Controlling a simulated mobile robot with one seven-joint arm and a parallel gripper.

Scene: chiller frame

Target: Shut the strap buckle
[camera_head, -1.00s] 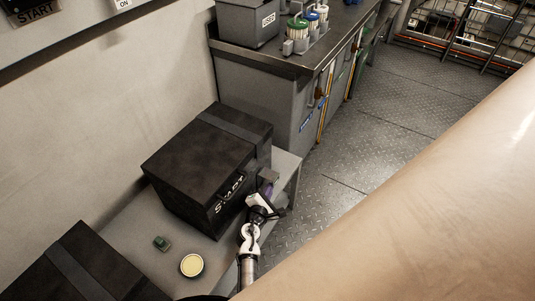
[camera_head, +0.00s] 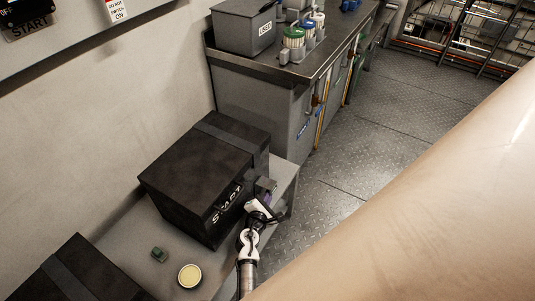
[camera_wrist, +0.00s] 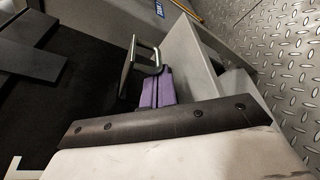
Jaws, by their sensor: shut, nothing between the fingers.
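A black box (camera_head: 190,178) with a broad strap over its lid and white lettering on its side sits on the grey bench. The strap buckle, a grey plate with a pale metal loop, shows beside the box's dark side in the wrist view (camera_wrist: 133,66). In the head view the buckle is too small and partly covered to make out clearly. My gripper (camera_head: 265,189) is at the box's right-hand side, by its front corner. Its purple fingers (camera_wrist: 157,90) are shut and empty, just below the buckle in the wrist view. I cannot tell whether they touch it.
A round yellow-topped tin (camera_head: 190,275) and a small green object (camera_head: 159,254) lie on the bench (camera_head: 130,235). A second black box (camera_head: 75,275) stands at lower left. A counter (camera_head: 255,90) with containers is behind. The metal floor (camera_head: 355,165) at right is open.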

